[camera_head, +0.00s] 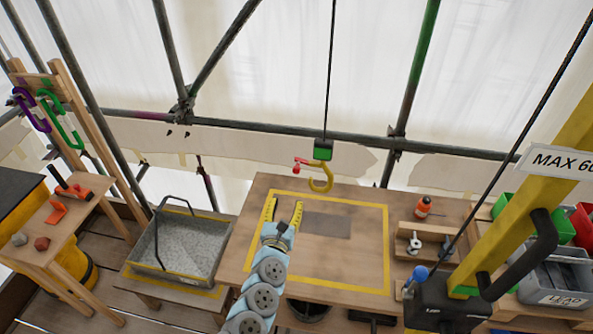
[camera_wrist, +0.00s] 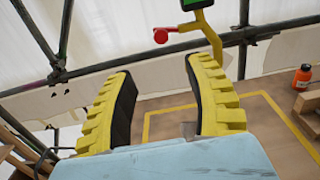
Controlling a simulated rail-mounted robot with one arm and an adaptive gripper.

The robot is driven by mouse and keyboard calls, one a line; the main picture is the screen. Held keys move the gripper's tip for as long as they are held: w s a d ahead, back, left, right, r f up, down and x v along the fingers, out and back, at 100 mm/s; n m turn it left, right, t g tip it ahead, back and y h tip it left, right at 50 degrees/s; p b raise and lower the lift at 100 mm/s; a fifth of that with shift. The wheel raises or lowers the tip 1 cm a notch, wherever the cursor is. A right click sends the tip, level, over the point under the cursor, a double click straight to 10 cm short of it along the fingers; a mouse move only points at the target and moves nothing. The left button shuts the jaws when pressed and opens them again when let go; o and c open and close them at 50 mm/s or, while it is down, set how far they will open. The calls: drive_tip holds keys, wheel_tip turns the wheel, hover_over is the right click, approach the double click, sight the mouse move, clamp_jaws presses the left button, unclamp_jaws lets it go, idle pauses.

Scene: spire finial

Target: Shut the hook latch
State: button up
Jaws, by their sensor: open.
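A yellow hook (camera_head: 322,178) hangs from a green block (camera_head: 323,150) on a dark cable above the back of the wooden table. A red-tipped lever (camera_head: 299,165), which looks like the latch, sticks out to the left of the hook, apart from the hook's tip. In the wrist view the red knob (camera_wrist: 161,35) and the yellow hook (camera_wrist: 208,32) are at the top, beyond my fingers. My gripper (camera_head: 283,212) is open and empty, in front of the hook and a little to its left. In the wrist view its yellow fingers (camera_wrist: 160,95) stand apart.
The table (camera_head: 262,190) has a yellow outline with a grey patch (camera_head: 328,225). An orange bottle (camera_head: 423,207) and a wooden rack (camera_head: 424,243) stand at right. A yellow crane post (camera_head: 520,210) rises nearer. A grey tub (camera_head: 180,245) is at left. Scaffold poles stand behind.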

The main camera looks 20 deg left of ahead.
drive_tip(key=b, duration=0.2)
approach(295, 172)
drive_tip(key=shift+w+a+r, duration=0.1)
drive_tip(key=shift+w+a, duration=0.05)
drive_tip(key=shift+w, duration=1)
drive_tip(key=shift+w+a+r, duration=0.1)
drive_tip(key=shift+w+a, duration=0.1)
drive_tip(key=shift+w, duration=0.9)
drive_tip(key=shift+w+a+f+b, duration=0.1)
drive_tip(key=shift+w+a+b, duration=0.05)
drive_tip(key=shift+w, duration=0.3)
drive_tip(key=shift+w+a+b, duration=0.15)
drive_tip(key=shift+w, duration=1.15)
drive_tip(key=shift+w+a+b, duration=0.25)
drive_tip(key=shift+w+b, duration=0.35)
drive_tip(key=shift+w, duration=0.9)
